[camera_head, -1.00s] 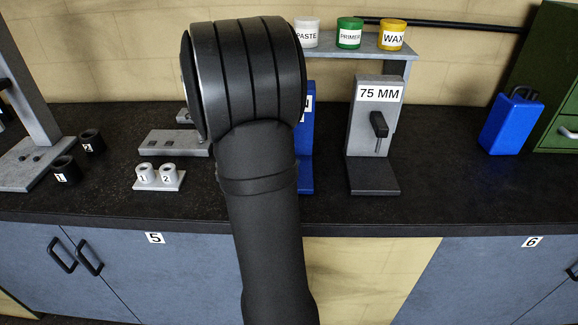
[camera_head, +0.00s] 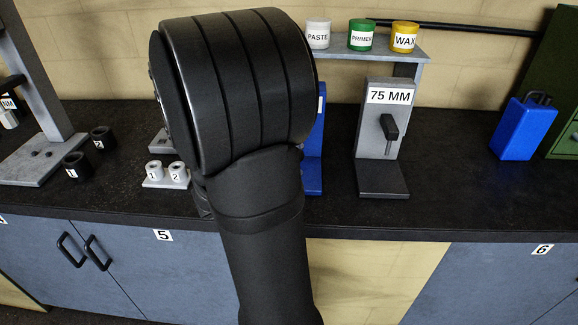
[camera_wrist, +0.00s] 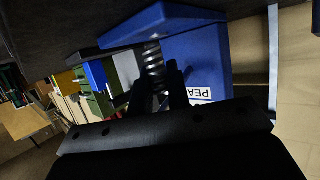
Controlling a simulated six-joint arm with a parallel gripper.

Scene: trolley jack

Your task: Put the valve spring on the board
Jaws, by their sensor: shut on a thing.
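The valve spring, a metal coil (camera_wrist: 153,62), shows in the wrist view between the two dark fingers of my gripper (camera_wrist: 157,82), which is shut on it. It is beside a blue stand (camera_wrist: 195,62) with a partly cut-off label starting "PEA"; whether they touch I cannot tell. In the head view my arm hides the gripper, the spring and most of this blue stand (camera_head: 313,165). A grey board-like plate (camera_head: 158,141) shows partly behind my arm at left; I cannot tell whether it is the task's board.
A grey 75 MM stand (camera_head: 382,150) with a black handle is right of the blue stand. White cups 1 and 2 sit on a small holder (camera_head: 163,183); black cups (camera_head: 76,165) are further left. A blue can (camera_head: 524,128) stands at right, with free black counter before it.

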